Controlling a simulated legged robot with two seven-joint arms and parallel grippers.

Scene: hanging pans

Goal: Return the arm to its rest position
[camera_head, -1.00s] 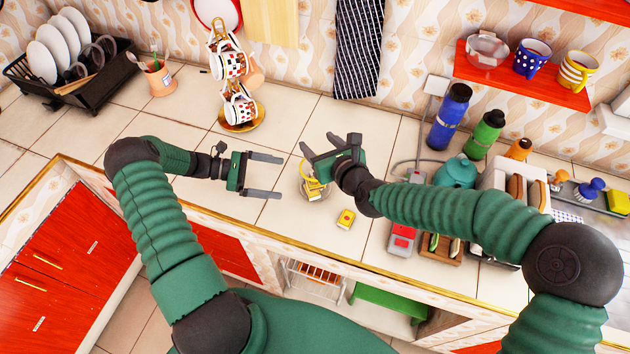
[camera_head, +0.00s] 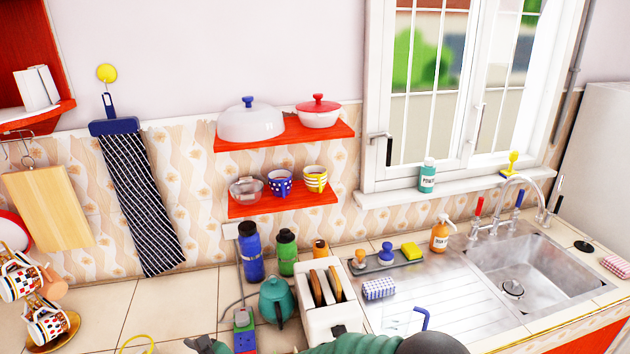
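My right arm (camera_head: 365,347) shows only as a strip of green sleeve and a dark joint at the bottom edge of the head view. A small dark green piece of my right gripper (camera_head: 205,345) pokes in at the bottom edge, left of the toaster. Its fingertips are mostly cut off, so I cannot tell whether it is open or shut. My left arm and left gripper are out of view.
A toaster (camera_head: 330,300), teal teapot (camera_head: 276,300) and bottles (camera_head: 250,252) stand on the counter near my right arm. A cup stand (camera_head: 55,345) is at lower left. The sink (camera_head: 540,275) is at right; red shelves (camera_head: 285,202) hang above.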

